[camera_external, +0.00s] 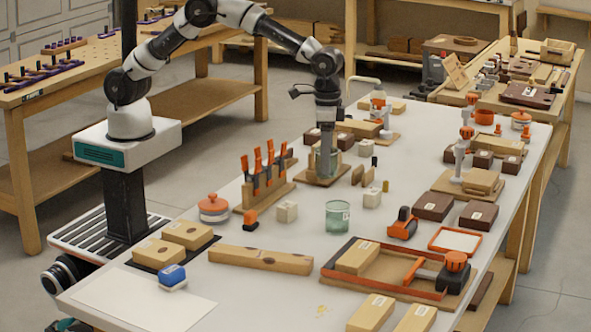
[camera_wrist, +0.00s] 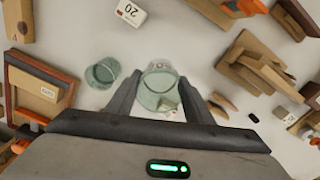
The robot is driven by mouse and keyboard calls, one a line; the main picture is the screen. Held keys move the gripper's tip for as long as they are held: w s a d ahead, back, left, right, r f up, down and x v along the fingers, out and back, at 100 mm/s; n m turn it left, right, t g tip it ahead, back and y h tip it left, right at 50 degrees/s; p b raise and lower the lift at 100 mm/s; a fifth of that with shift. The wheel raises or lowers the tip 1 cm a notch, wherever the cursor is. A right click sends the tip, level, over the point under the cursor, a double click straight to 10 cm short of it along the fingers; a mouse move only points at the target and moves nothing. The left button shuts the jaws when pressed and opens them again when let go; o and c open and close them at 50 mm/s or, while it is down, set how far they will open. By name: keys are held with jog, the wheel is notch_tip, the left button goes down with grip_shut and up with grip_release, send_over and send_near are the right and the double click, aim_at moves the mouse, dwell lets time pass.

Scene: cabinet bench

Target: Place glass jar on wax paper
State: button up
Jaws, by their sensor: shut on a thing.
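My gripper (camera_external: 326,165) is over the middle of the bench, pointing down. In the wrist view my gripper (camera_wrist: 161,84) is shut on a clear greenish glass jar (camera_wrist: 158,89), which sits between the two fingers. I cannot make out this held jar in the external view. A second green glass jar (camera_external: 338,217) stands upright on the bench, nearer the front; it also shows left of the fingers in the wrist view (camera_wrist: 102,73). A flat white sheet, apparently the wax paper (camera_external: 145,299), lies bare at the bench's front left corner.
A rack of orange-handled tools (camera_external: 264,178) stands left of my gripper. A blue-topped block (camera_external: 172,277) is at the sheet's upper edge. A long wooden block (camera_external: 260,259), an orange-lidded pot (camera_external: 213,207) and an orange-edged tray (camera_external: 385,270) occupy the front half.

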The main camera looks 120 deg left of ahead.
jog(key=shift+w+d+r, duration=0.1)
jog(key=shift+d+r, duration=0.1)
jog(key=shift+d, duration=0.2)
jog(key=s+d+m+p, duration=0.1)
jog(key=d+m, duration=0.5)
jog(key=d, duration=2.7)
jog(key=s+d+m, duration=0.2)
jog(key=s+d, duration=0.7)
jog(key=d, duration=0.4)
jog(key=s+d+m, duration=0.3)
jog(key=s+d, duration=0.5)
jog(key=d, duration=0.6)
notch_tip(320, 180, down, 10)
jog(key=shift+s+a+r, duration=0.1)
